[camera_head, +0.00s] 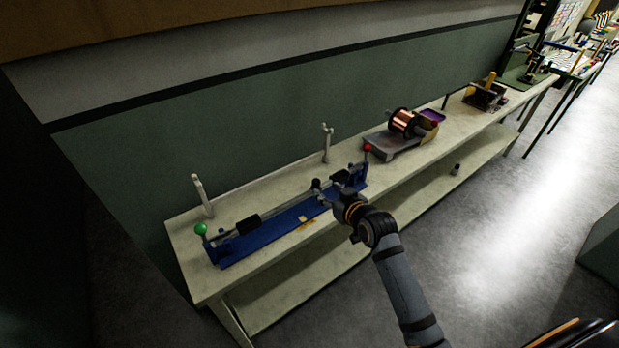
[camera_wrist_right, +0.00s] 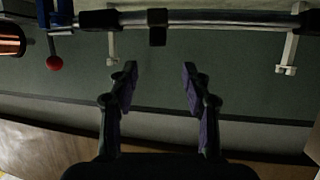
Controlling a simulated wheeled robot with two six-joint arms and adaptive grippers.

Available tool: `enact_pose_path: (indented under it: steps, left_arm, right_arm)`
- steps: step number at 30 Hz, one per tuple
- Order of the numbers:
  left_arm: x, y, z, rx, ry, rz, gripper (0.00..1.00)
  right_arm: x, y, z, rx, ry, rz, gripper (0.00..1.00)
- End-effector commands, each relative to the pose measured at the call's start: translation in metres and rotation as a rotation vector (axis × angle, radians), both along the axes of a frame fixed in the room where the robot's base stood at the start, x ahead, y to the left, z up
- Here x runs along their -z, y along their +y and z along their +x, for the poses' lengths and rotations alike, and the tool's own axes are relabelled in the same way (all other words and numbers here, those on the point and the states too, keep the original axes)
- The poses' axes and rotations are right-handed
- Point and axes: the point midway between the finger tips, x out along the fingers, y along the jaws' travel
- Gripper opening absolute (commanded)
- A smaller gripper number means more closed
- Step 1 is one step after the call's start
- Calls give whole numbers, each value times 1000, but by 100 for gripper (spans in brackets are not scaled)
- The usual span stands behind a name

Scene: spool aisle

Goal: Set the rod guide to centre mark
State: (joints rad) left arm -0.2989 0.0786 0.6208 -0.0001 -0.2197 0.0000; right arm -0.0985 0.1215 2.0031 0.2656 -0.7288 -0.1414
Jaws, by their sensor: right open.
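A long blue fixture (camera_head: 275,237) lies on the pale bench, with a rod along its top, a green knob (camera_head: 201,229) at its left end and a red knob (camera_head: 367,147) at its right. A small pale-orange mark (camera_head: 302,219) shows near the middle of its base. In the right wrist view, a small black block (camera_wrist_right: 158,27), seemingly the rod guide, sits on the rod (camera_wrist_right: 205,17) between two black sleeves. My right gripper (camera_head: 324,191) is open in front of the rod. Its fingertips (camera_wrist_right: 158,72) are apart and empty, lined up either side of the block but short of it.
Two pale upright posts (camera_head: 327,143) (camera_head: 203,196) stand behind the fixture. A copper spool (camera_head: 403,121) on a grey stand is to the right on the bench (camera_head: 185,243). A lower shelf (camera_head: 285,291) runs beneath; the grey floor (camera_head: 500,240) in front is clear.

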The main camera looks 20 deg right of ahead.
Motion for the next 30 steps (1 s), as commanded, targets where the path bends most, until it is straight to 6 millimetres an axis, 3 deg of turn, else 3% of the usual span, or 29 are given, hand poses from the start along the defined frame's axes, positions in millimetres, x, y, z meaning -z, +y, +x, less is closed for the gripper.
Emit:
enact_pose_path:
  steps: [6, 12, 18, 29, 30]
  left_arm:
    - [-4, -6, -6, -3, 9, -8, 52]
    - [-10, -2, -6, -1, 9, -3, 52]
    - [-13, 3, -2, 1, 4, 3, 52]
    - [-13, 2, -1, 1, 1, 3, 52]
    - [-13, 2, -1, 1, 1, 3, 52]
  right_arm:
    - [9, 4, 25, 2, 2, 4, 48]
    - [27, 10, 65, 3, 1, 3, 48]
    - [38, 13, 89, 3, 1, 1, 48]
    - [42, 14, 95, 2, 1, 0, 48]
    - [42, 14, 95, 2, 1, 0, 44]
